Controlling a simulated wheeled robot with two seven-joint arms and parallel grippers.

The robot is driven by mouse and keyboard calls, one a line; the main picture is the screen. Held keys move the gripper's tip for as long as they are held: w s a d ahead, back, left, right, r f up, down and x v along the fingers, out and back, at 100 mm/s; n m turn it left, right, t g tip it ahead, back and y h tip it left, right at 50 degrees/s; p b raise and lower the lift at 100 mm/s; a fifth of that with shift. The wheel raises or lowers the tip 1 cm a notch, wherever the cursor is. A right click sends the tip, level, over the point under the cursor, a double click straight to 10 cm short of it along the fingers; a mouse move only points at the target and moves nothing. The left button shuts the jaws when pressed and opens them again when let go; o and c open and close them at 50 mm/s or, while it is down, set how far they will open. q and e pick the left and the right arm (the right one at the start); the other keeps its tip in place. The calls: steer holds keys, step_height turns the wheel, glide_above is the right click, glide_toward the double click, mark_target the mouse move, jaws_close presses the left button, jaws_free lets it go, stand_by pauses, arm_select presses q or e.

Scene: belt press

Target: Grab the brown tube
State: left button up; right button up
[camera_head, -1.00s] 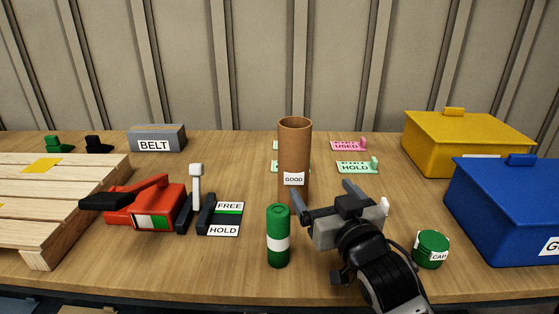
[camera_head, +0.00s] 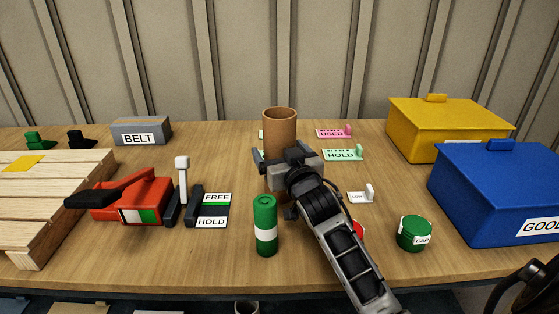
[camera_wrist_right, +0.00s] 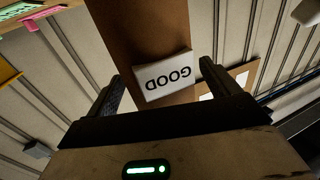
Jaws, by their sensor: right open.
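The brown tube (camera_head: 280,122) stands upright on the table behind my right gripper in the head view. Its lower part is hidden by the gripper there. In the right wrist view the brown tube (camera_wrist_right: 138,38) shows its white GOOD label between the two fingers. My right gripper (camera_head: 287,158) is open, with a finger on either side of the tube; the wrist view shows its fingers (camera_wrist_right: 163,85) apart, with room beside the tube. I cannot tell whether either finger touches it. My left gripper is not in view.
A green cylinder (camera_head: 265,226) with a white band stands in front, left of my right arm. A green cap (camera_head: 414,233), blue box (camera_head: 500,185) and yellow box (camera_head: 450,130) are at the right. A red tool (camera_head: 135,197) and pallet (camera_head: 60,205) are at the left.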

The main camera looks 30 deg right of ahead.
mark_target(279, 123)
steer(key=shift+x, duration=1.2)
steer(key=c, duration=1.3)
steer(key=shift+r+p, duration=0.4)
steer(key=shift+r, duration=4.65)
